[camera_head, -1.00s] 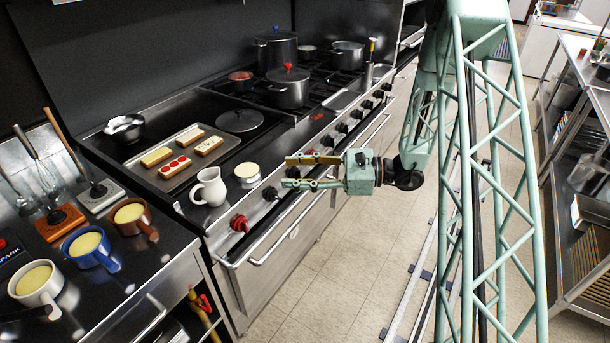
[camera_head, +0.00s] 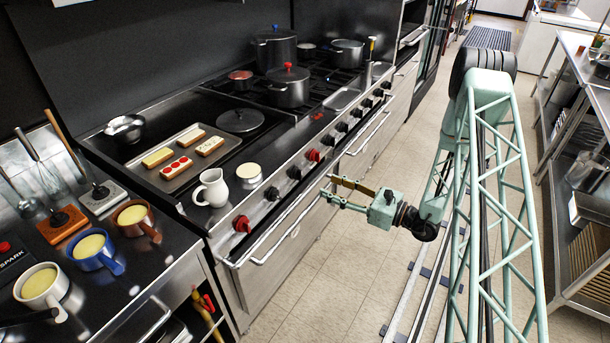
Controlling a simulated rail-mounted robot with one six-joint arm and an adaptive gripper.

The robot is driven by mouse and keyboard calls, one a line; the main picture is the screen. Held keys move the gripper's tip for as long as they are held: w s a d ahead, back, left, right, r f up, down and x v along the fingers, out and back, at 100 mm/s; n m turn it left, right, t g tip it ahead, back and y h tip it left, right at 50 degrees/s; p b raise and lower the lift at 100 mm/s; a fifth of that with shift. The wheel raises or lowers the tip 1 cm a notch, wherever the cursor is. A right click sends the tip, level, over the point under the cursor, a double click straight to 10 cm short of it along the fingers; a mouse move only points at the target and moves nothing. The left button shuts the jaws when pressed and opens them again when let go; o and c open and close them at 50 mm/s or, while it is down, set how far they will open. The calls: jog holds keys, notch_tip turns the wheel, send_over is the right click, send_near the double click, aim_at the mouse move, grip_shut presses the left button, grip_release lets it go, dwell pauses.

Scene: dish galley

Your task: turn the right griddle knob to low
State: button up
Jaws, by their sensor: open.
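The griddle (camera_head: 150,192) is the flat dark cooktop at the left of the range. Along the range's front panel run a red knob (camera_head: 242,223) at the left, a black knob (camera_head: 271,193), another black knob (camera_head: 294,172) and a second red knob (camera_head: 313,155). I cannot tell which of these is the right griddle knob, and their markings are too small to read. My gripper (camera_head: 328,187) is open and empty, fingers pointing left toward the range. It appears in front of the panel, apart from the knobs.
A handrail (camera_head: 262,258) runs along the range front below the knobs. A tray (camera_head: 172,172) with food lies on the griddle.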

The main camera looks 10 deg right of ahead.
aim_at(298, 174)
jog(key=shift+d+f+h, duration=0.3)
jog(key=shift+d+f, duration=0.05)
jog(key=shift+w+a, duration=0.1)
jog(key=shift+a, duration=0.05)
jog(key=b+x, duration=0.1)
jog(key=x, duration=1.2)
jog(key=shift+w+a+r+b, duration=0.15)
jog(key=shift+w+r+b, duration=0.1)
jog(key=shift+b, duration=0.15)
dwell(0.3)
jog(key=shift+c, duration=0.5)
jog(key=c, duration=0.7)
